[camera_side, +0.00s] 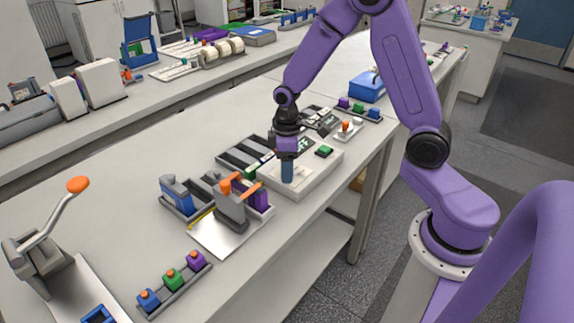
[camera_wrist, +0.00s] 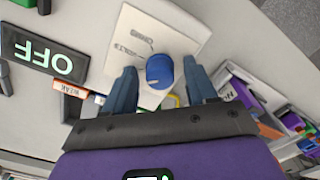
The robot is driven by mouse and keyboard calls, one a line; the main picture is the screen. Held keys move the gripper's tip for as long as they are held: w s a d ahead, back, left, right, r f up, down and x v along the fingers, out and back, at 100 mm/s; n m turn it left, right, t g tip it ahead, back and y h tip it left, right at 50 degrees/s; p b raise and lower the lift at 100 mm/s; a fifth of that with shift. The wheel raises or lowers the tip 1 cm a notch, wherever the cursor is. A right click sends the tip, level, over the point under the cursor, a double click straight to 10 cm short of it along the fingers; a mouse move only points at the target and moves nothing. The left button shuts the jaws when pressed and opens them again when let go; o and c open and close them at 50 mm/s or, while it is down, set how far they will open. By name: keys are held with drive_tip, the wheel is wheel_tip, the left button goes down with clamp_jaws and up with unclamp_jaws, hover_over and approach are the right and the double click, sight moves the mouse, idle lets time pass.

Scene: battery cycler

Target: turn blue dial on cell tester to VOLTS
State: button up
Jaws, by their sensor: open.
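The blue dial (camera_wrist: 160,71) sits on the pale panel of the cell tester (camera_wrist: 128,32). In the wrist view it lies between my open fingers, with a visible gap on each side. Printed labels, one reading VOLTS, show on the panel beside the dial. A dark display at left reads OFF (camera_wrist: 42,52). My gripper (camera_wrist: 164,88) is open around the dial's sides. In the side view my gripper (camera_side: 288,172) points straight down over the cell tester (camera_side: 318,172) and hides the dial. I cannot tell the dial's exact pointer direction.
A grey clamp with orange handles (camera_side: 232,205) stands on a plate just left of the tester. Trays with blue and purple parts (camera_side: 183,196) are close by. A blue box (camera_side: 367,87) and small coloured buttons are behind. The bench's left middle (camera_side: 120,170) is clear.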

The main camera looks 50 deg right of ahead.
clamp_jaws()
drive_tip(key=c, duration=1.1)
unclamp_jaws()
drive_tip(key=shift+o, duration=0.2)
drive_tip(key=shift+m, duration=0.3)
drive_tip(key=m, duration=0.3)
drive_tip(key=shift+m, duration=2)
drive_tip(key=o, duration=1.1)
drive_tip(key=shift+c, duration=0.2)
